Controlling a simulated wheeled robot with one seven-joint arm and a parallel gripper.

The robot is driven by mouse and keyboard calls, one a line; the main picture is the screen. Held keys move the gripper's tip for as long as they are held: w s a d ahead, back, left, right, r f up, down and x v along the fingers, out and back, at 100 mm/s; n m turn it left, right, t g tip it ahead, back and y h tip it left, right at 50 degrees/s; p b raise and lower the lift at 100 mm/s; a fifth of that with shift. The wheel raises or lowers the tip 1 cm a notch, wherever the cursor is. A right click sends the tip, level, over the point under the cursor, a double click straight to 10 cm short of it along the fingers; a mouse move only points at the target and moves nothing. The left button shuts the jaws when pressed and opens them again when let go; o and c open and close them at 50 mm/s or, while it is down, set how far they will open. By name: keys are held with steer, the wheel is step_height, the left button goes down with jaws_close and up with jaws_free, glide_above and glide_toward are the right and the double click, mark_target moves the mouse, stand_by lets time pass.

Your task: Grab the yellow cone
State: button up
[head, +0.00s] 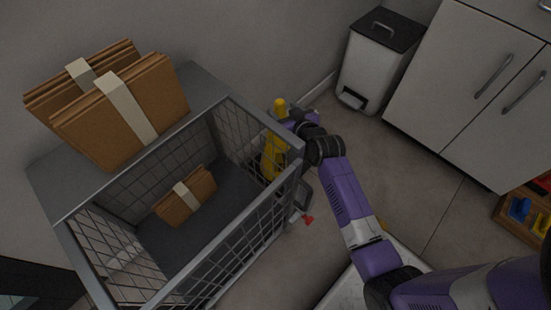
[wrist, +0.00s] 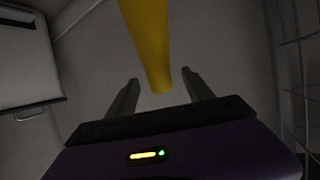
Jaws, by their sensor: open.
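The yellow cone (head: 279,105) stands upright on the floor just beyond the right end of the wire cart. Its top shows above the cart's rim, and its lower part shows through the mesh. In the wrist view the cone (wrist: 148,42) is a yellow column coming down from the top edge. My gripper (wrist: 161,78) is open, with one finger on each side of the cone's end and gaps visible on both sides. In the head view my gripper's purple body is beside the cone's upper part, and its fingertips are hard to make out.
The grey wire cart (head: 235,235) holds a cardboard bundle (head: 187,196), with larger bundles (head: 120,110) on its shelf. A white pedal bin (head: 375,62) and white cabinets (head: 470,85) stand to the right. Cart mesh (wrist: 298,75) is close at the wrist view's right.

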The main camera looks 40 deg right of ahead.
steer(key=b+x, duration=0.3)
steer(key=x, duration=0.3)
steer(key=shift+w+d+f, duration=0.1)
steer(key=shift+f, duration=0.05)
jaws_close()
steer(key=shift+r, duration=0.25)
